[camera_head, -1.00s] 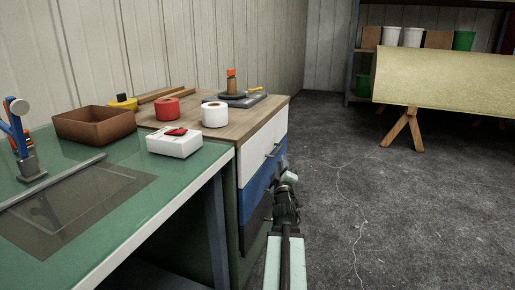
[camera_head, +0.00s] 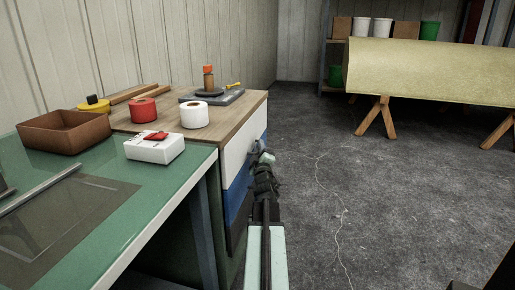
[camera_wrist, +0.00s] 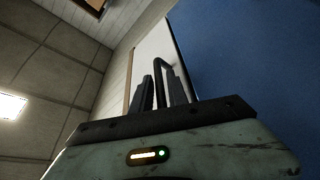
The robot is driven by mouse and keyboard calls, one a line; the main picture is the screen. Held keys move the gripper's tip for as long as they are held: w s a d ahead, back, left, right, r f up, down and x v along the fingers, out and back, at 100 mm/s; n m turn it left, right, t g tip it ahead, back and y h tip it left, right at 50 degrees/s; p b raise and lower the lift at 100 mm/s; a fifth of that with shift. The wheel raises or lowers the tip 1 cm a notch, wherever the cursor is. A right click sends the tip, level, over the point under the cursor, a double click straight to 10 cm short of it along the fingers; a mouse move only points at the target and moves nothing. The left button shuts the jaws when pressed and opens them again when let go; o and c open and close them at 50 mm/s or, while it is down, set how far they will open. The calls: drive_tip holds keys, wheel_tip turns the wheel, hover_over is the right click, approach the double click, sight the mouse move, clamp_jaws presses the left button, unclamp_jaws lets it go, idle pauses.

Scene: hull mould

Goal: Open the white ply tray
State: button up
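The white ply tray (camera_head: 236,152) is the top drawer front of a wood-topped cabinet, above a blue drawer, and looks shut. In the wrist view its white front (camera_wrist: 150,48) stands beside the blue drawer front (camera_wrist: 255,65). A dark bar handle (camera_wrist: 160,64) shows on the white front. My gripper (camera_head: 259,150) is at the cabinet's front, close to the white drawer. In the wrist view my gripper (camera_wrist: 163,88) has its two fingers apart, with the handle appearing between or just beyond them. I cannot tell whether they touch it.
The cabinet top (camera_head: 170,119) holds tape rolls and a dark plate. A green bench (camera_head: 110,185) with a brown tray (camera_head: 65,146) and a white box (camera_head: 154,151) stands at left. The floor (camera_head: 380,200) to the right is clear up to a trestle-mounted yellow mould (camera_head: 430,72).

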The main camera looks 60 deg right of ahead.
clamp_jaws()
idle(1.2)
